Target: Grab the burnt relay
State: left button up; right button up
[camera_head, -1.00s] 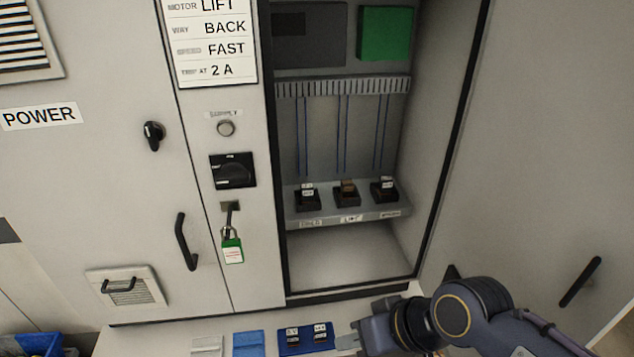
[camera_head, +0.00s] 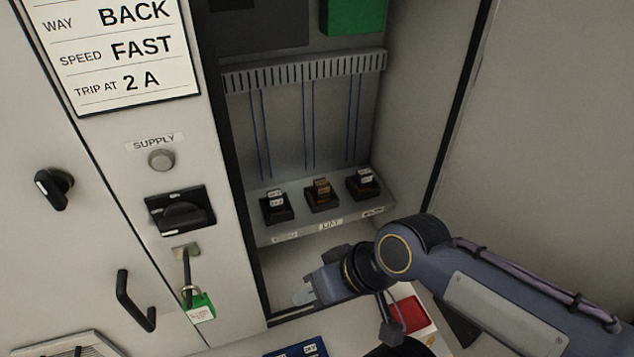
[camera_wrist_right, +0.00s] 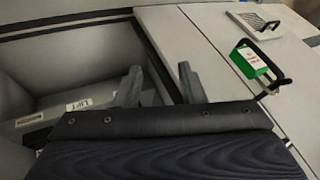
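The burnt relay (camera_head: 321,190) is brown and sits upright in the middle black socket on the cabinet's inner ledge. A dark relay with white labels stands in the left socket (camera_head: 275,206), and another in the right socket (camera_head: 365,183). My right gripper (camera_head: 303,296) is in front of the cabinet's lower opening, below the ledge and apart from the relays. In the right wrist view its two fingers (camera_wrist_right: 158,83) are spread with nothing between them. The relays do not show clearly there. My left gripper is in neither view.
The ledge (camera_wrist_right: 40,120) carries labels, one reading LIFT in the wrist view. A green padlock (camera_head: 199,306) hangs left of the opening. A blue tray (camera_head: 292,351) with a labelled relay shows at the bottom. A red container (camera_head: 411,313) lies behind my right arm.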

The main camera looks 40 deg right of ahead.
jog(key=shift+s+f+b, duration=0.2)
jog(key=shift+f+b, duration=0.65)
jog(key=shift+f, duration=0.1)
jog(key=shift+o, duration=1.1)
jog(key=shift+f+b, duration=0.25)
jog(key=shift+b, duration=0.05)
jog(key=shift+o, duration=1.1)
jog(key=w+d+r+m+g+h+b, duration=0.1)
jog(key=w+d+r+m+g+h, duration=0.1)
jog(key=w+d, duration=0.5)
notch_tip(320, 180, up, 3)
jog(key=w+m+h, duration=0.1)
jog(key=w+m, duration=0.1)
jog(key=m, duration=0.1)
jog(key=shift+f+m+g+b, duration=0.15)
jog(key=shift+m+g+b, duration=0.15)
jog(key=shift+m, duration=0.1)
jog(key=m+g+h+b, duration=0.3)
jog(key=m+g+h, duration=0.15)
jog(key=m, duration=0.95)
send_near(321, 182)
jog(key=f, duration=0.2)
jog(key=shift+h, duration=0.25)
jog(key=p+x, duration=0.1)
jog(key=x, duration=0.5)
jog(key=shift+s+d+p, duration=0.15)
jog(key=shift+p, duration=0.25)
jog(key=shift+d+f, duration=0.1)
jog(key=shift+f, duration=0.25)
